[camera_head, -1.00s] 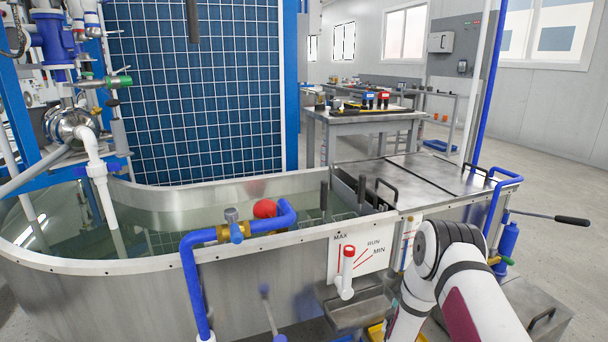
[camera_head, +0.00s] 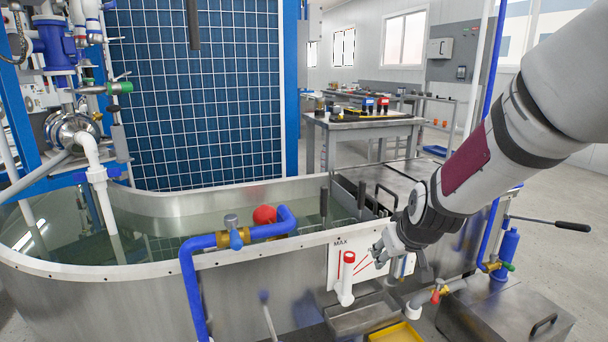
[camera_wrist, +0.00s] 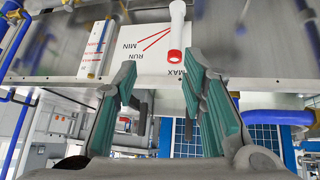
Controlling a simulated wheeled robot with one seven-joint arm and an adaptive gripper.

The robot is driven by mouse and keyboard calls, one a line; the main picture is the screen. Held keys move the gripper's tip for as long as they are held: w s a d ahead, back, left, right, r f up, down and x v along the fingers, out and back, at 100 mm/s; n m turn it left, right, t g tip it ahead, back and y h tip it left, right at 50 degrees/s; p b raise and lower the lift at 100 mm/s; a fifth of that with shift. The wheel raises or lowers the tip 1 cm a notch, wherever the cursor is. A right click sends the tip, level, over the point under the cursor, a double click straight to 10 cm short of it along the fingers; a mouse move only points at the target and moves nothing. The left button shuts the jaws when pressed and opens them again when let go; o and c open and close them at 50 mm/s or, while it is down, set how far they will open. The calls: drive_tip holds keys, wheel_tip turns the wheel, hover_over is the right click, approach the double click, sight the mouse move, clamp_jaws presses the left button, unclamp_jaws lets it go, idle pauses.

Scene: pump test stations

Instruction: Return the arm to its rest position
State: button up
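My arm (camera_head: 490,150) reaches in from the upper right in the head view, with my gripper (camera_head: 382,252) in front of the level plate on the metal tank. In the wrist view my gripper (camera_wrist: 162,90) has its two green-padded fingers spread apart with nothing between them. Beyond the fingers is the white level plate (camera_wrist: 140,48) marked MAX, RUN and MIN, which looks upside down there. A white pipe with a red-ringed end (camera_wrist: 176,40) stands at the plate, apart from the fingers. It also shows in the head view (camera_head: 346,280).
The water-filled tank (camera_head: 120,268) has a blue pipe with a brass valve (camera_head: 232,236) over its rim and a red float (camera_head: 265,214) inside. A yellow tray (camera_head: 396,333) and a metal box (camera_head: 510,315) are below. A workbench (camera_head: 362,124) stands behind.

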drive_tip(key=s+r+m+g, duration=0.1)
drive_tip(key=s+r+g, duration=0.15)
drive_tip(key=s, duration=1.15)
drive_tip(key=s+r+m+g, duration=0.1)
drive_tip(key=s+r+g, duration=0.15)
drive_tip(key=s, duration=1.15)
drive_tip(key=s+r+m+g, duration=0.1)
drive_tip(key=s+r+g, duration=0.15)
drive_tip(key=s, duration=1.15)
wheel_tip(320, 180, up, 36)
drive_tip(key=t+p, duration=0.4)
drive_tip(key=p, duration=2.9)
drive_tip(key=shift+d+f+n+p, duration=0.2)
drive_tip(key=shift+n+p, duration=0.1)
drive_tip(key=shift+n, duration=0.1)
